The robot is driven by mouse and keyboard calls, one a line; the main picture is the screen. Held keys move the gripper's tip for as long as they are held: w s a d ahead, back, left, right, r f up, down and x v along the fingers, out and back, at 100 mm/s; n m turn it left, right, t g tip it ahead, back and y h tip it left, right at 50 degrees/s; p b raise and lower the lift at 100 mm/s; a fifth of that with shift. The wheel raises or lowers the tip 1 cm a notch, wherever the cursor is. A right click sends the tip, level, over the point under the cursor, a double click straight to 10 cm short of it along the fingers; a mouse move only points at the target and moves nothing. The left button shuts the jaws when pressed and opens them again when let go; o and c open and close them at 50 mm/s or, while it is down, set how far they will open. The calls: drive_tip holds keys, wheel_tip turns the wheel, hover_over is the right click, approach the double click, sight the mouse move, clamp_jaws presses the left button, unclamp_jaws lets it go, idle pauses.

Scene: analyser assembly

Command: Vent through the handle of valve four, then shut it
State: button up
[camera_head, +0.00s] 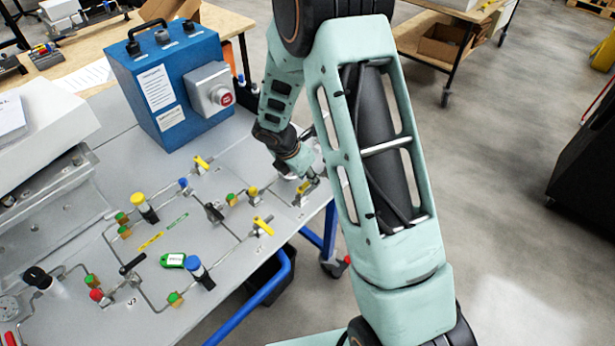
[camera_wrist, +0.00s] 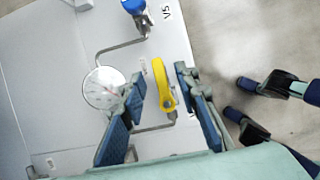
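A valve with a yellow lever handle (camera_wrist: 160,85) lies between the two fingers of my gripper (camera_wrist: 160,80) in the wrist view. The fingers are apart, with a visible gap on each side of the handle. The handle runs roughly along the fingers. Its own label is too small and partly hidden to read. In the head view my gripper (camera_head: 308,178) is over the right part of the bench panel, at a yellow-handled valve (camera_head: 303,189). The arm partly hides that area.
A round white gauge (camera_wrist: 104,88) sits left of the handle. A blue-handled valve (camera_wrist: 134,7) stands by a V5 label. Other yellow-handled valves (camera_head: 263,226) and thin pipes lie nearby. A blue box with a red button (camera_head: 172,85) stands behind. The panel's right edge is close.

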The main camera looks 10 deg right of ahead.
drive_tip(key=shift+d+f, duration=0.1)
drive_tip(key=shift+f, duration=0.15)
clamp_jaws()
